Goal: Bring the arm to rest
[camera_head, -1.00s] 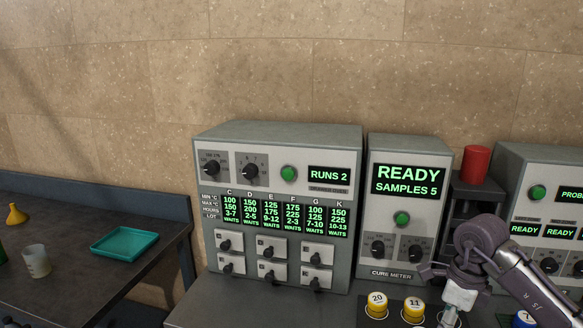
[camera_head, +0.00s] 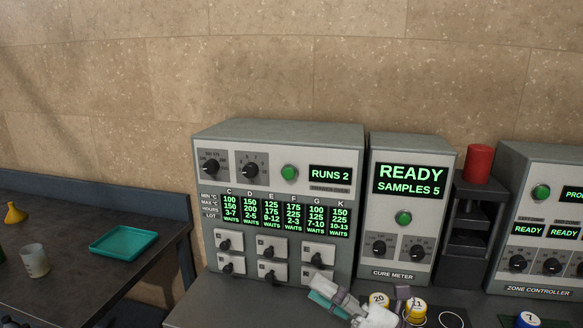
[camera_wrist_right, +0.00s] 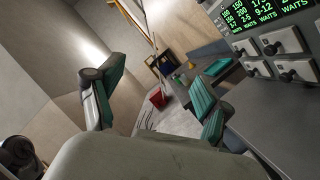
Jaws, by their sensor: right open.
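My right gripper (camera_head: 325,296) is low in the head view, in front of the grey cabinet (camera_head: 278,140) with the RUNS 2 display. Its fingers point left, over the bench and left of the yellow-capped jars. In the right wrist view its two teal-padded fingers (camera_wrist_right: 152,100) stand wide apart with nothing between them. My left gripper does not show clearly in any view.
Yellow-capped jars 20 (camera_head: 378,300) and 11 (camera_head: 416,306) stand close to my right gripper. The cure meter (camera_head: 410,205) is behind them; a red cylinder (camera_head: 478,163) sits on a dark stand. A teal tray (camera_head: 124,243) lies on the left table. A blue-capped jar (camera_head: 527,319) stands right.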

